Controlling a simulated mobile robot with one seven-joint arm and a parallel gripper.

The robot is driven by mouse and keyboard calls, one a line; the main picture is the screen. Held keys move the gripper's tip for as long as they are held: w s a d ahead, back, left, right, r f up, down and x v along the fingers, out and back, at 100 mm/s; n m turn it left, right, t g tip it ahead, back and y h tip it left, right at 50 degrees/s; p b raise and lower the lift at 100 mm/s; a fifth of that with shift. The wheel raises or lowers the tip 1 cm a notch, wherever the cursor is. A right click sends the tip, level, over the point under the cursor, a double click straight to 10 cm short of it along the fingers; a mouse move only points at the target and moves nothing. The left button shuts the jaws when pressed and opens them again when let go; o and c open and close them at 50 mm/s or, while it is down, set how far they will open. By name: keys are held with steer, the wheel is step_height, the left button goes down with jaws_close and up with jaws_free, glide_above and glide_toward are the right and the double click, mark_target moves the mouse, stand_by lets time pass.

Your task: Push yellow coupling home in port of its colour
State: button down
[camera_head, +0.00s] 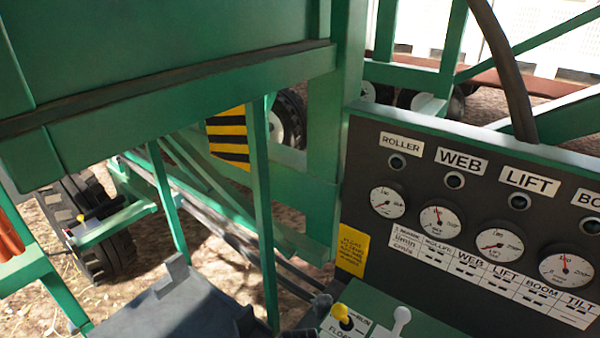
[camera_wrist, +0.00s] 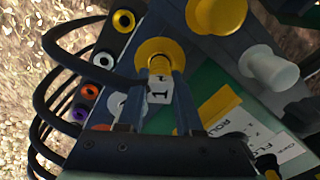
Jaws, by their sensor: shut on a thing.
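My gripper (camera_wrist: 158,92) is shut on the yellow coupling (camera_wrist: 158,68), which has a ribbed brass-coloured body and a white tag marked 1 between the fingers. A round yellow collar (camera_wrist: 153,47) sits around the coupling's far end, directly ahead of the fingertips. I cannot tell whether this collar is the port's or the coupling's own, nor how deep the coupling sits. A yellow ring with a dark centre (camera_wrist: 124,20) is up and left of it, at the top of a row of coloured rings. I cannot make out the coupling in the head view.
White (camera_wrist: 103,60), orange (camera_wrist: 90,91) and purple (camera_wrist: 79,114) rings line the left edge, with black hoses (camera_wrist: 62,65) looping beside them. A yellow knob (camera_wrist: 216,12) and white knob (camera_wrist: 269,68) stand close on the right. The gauge panel (camera_head: 470,225) fills the head view's right.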

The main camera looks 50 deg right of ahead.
steer(key=shift+f, duration=0.1)
stand_by(0.3)
steer(key=shift+c, duration=0.5)
jaws_free()
